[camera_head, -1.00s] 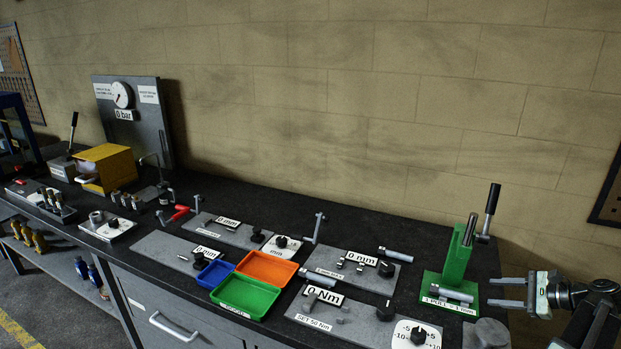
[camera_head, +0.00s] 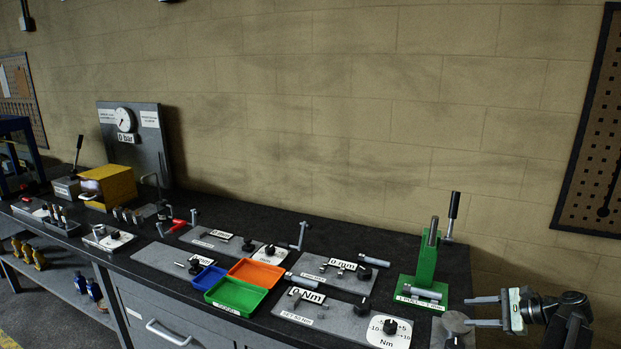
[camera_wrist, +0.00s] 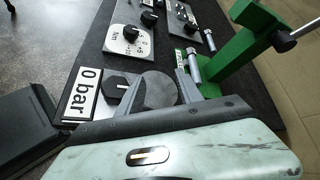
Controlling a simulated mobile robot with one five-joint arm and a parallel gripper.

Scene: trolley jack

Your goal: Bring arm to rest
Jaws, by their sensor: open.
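My gripper (camera_head: 468,311) is at the right end of the bench in the head view, with its two fingers apart and pointing left. No object shows between them in that view. It is just to the right of the green lever press (camera_head: 427,262) and near a grey block with a dark knob (camera_head: 455,321). In the wrist view my gripper's two fingers (camera_wrist: 158,78) are spread, with a round grey piece (camera_wrist: 158,90) visible beyond and between them. The wrist view does not show clearly whether the fingers touch that piece. The green press (camera_wrist: 233,58) stands to its right there.
A "0 bar" plate (camera_wrist: 82,95) lies left of the fingers in the wrist view. In the head view, the dark bench (camera_head: 350,236) carries grey test plates, green (camera_head: 237,297) and orange (camera_head: 256,272) trays and a yellow box (camera_head: 108,186).

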